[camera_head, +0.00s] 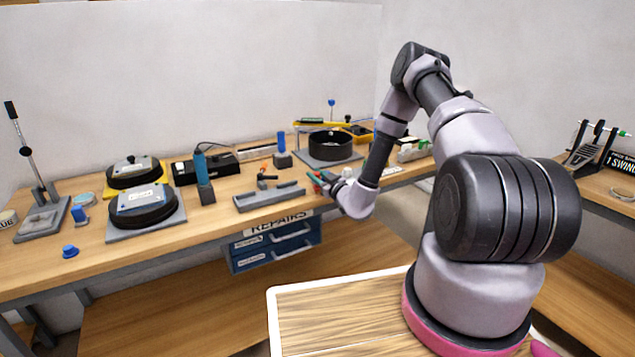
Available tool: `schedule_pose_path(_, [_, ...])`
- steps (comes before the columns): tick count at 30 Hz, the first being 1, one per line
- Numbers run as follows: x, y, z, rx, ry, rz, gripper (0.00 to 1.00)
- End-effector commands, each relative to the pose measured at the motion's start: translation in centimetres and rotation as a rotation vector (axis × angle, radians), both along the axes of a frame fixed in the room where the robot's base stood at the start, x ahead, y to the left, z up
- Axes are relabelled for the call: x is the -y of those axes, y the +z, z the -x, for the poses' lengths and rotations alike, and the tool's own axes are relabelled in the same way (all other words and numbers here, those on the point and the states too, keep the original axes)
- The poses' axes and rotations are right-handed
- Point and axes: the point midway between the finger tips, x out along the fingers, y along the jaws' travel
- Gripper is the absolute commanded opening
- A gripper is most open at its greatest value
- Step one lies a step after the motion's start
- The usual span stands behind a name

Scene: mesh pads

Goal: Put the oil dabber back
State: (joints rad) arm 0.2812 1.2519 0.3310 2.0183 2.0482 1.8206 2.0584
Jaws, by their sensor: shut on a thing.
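My gripper (322,182) is at the front edge of the long workbench (225,218), just right of a grey slotted block. It is shut on a small, thin thing with green and red on it, probably the oil dabber (318,179). Its exact shape and tilt are too small to tell, and the fingers hide part of it. I cannot tell whether it touches the bench. The grey slotted block (270,197) lies left of the gripper. Blue-handled pieces stand upright in grey blocks, one at left (203,176) and one farther back (282,152).
A black ring (330,145) stands on a grey plate behind my gripper. A blue drawer unit (277,244) hangs below the bench. A rack with thin coloured sticks (588,148) stands on the right bench.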

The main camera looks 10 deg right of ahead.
Motion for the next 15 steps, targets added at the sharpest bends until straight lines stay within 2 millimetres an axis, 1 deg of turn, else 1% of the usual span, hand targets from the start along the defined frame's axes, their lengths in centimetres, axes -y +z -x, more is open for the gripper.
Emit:
schedule_pose_path(2, [0.0, 0.4, 0.0, 0.001, -0.001, 0.0, 0.0])
schedule_pose_path(5, [0.1, 1.6, -0.1, 0.002, -0.002, -0.001, 0.0])
schedule_pose_path(12, [0.1, 6.6, -0.1, 0.003, 0.0, 0.0, 0.0])
schedule_pose_path(15, [0.1, 8.2, 0.0, 0.003, -0.001, 0.001, 0.0])
